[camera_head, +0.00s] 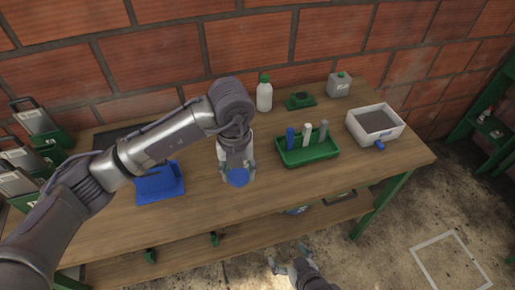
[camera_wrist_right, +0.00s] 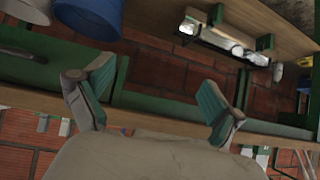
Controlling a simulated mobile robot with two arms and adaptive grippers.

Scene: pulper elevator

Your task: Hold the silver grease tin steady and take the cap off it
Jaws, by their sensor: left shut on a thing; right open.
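My left gripper (camera_head: 238,168) is shut around what looks like the silver grease tin, over the front middle of the workbench. Its round blue cap (camera_head: 238,178) shows between the fingertips, facing me. The gripper hides most of the tin's body, and I cannot tell whether it touches the bench. My right gripper (camera_head: 288,256) is open and empty, low in front of the bench's front edge, to the right of and below the tin. Its two green-padded fingers stand well apart in the right wrist view (camera_wrist_right: 157,96), with nothing between them.
A green rack (camera_head: 308,155) with several upright pieces stands right of the tin. A blue tray (camera_head: 160,184) lies left. Behind are a white bottle (camera_head: 264,95) and a grey canister (camera_head: 339,87) with a green cap. A white box (camera_head: 357,128) stands right. A lower shelf (camera_head: 180,247) runs below.

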